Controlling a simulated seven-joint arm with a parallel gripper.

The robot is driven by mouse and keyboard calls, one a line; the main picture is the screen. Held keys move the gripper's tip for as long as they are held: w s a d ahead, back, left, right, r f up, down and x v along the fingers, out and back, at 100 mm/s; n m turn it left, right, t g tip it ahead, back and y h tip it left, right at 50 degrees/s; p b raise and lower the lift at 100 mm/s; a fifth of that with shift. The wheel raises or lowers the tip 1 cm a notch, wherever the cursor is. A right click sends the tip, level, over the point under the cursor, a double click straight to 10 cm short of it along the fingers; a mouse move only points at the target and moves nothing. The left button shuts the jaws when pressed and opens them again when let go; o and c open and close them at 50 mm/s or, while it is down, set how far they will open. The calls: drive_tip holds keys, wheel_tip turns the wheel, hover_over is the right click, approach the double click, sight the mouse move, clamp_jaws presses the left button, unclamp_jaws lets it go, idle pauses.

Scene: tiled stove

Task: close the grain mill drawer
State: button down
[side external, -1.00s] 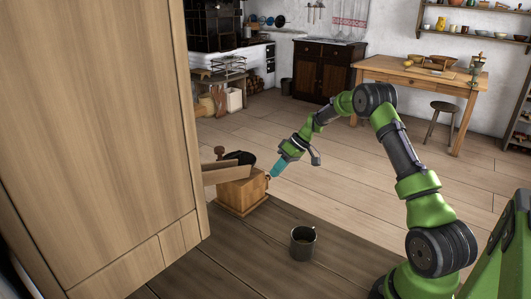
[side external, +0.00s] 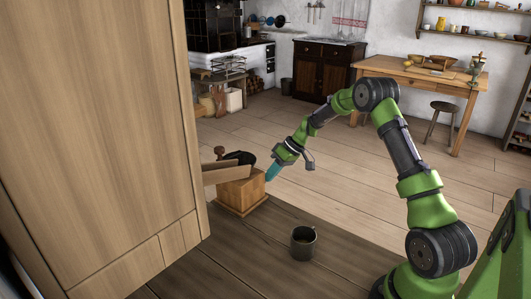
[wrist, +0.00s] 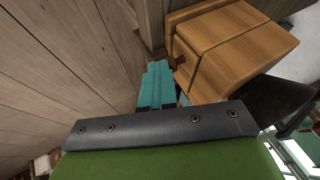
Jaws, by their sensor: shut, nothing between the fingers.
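The grain mill is a light wooden box (side external: 240,195) with a dark hopper on top, on the dark wooden surface beside the tall cabinet. In the wrist view its box (wrist: 235,60) fills the upper right. A darker knob (wrist: 178,60) shows at its left side, close to the fingers. My gripper (side external: 269,175) is shut and empty, its teal fingers pointing down at the right side of the box. The fingers (wrist: 157,75) also show in the wrist view beside the knob. I cannot tell whether they touch it, or how far the drawer stands out.
A dark metal mug (side external: 303,244) stands to the right of the mill. A tall wooden cabinet (side external: 100,130) fills the left foreground. A pale wooden panel (side external: 226,173) juts in front of the mill's upper left. The surface between mill and mug is clear.

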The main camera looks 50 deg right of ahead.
drive_tip(key=s+d+r, duration=0.4)
drive_tip(key=d+r, duration=0.4)
drive_tip(key=d, duration=0.1)
drive_tip(key=s+a+r+m+h, duration=0.1)
drive_tip(key=s+a+r, duration=0.3)
drive_tip(key=s+a, duration=0.3)
drive_tip(key=s+a+r+m+t+h, duration=0.1)
drive_tip(key=s+a+r, duration=0.3)
drive_tip(key=s+a, duration=0.4)
drive_tip(key=s+a+r+m+t+h, duration=0.1)
drive_tip(key=s+a+r, duration=0.4)
drive_tip(key=a, duration=1.1)
drive_tip(key=s+m, duration=0.1)
drive_tip(key=s, duration=0.2)
drive_tip(key=shift+a, duration=0.15)
